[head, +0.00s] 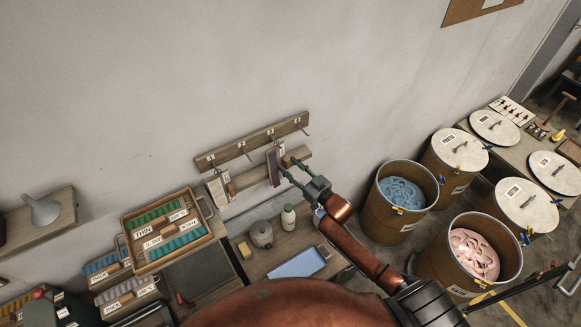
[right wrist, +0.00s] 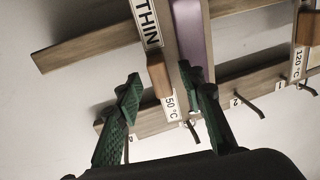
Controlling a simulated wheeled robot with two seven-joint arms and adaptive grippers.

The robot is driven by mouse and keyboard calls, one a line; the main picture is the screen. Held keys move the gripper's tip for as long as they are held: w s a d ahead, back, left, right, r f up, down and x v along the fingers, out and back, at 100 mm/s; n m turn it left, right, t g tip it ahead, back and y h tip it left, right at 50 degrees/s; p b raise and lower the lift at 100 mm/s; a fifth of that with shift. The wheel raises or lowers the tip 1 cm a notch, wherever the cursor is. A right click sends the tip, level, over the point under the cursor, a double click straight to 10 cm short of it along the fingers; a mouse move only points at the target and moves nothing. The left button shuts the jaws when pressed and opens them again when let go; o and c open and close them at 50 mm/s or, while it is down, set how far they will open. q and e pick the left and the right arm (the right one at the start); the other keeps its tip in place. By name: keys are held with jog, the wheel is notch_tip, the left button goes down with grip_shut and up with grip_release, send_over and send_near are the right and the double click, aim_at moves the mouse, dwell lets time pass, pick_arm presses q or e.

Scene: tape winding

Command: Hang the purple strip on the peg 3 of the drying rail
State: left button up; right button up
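The purple strip (head: 273,168) hangs upright against the drying rail (head: 235,152), below the third peg from the left in the head view. Its top meets that peg's area, but I cannot tell whether it is hooked on. My right gripper (head: 287,166) is just to the right of the strip. In the right wrist view the purple strip (right wrist: 193,40) runs down to the tip of one green finger. The fingers of the gripper (right wrist: 165,90) are spread apart, with a gap between them. Peg numbers 1 and 2 show there; the others are unclear. My left gripper is not in view.
A wooden tray (head: 152,263), a jar (head: 288,218), a grey pot (head: 261,234) and a blue tray (head: 298,263) stand below. Several drums (head: 398,225) stand at right.

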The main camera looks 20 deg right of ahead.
jog(key=shift+s+d, duration=0.1)
jog(key=shift+s, duration=0.1)
jog(key=v, duration=1.1)
jog(key=shift+s, duration=0.35)
jog(key=shift+d, duration=0.1)
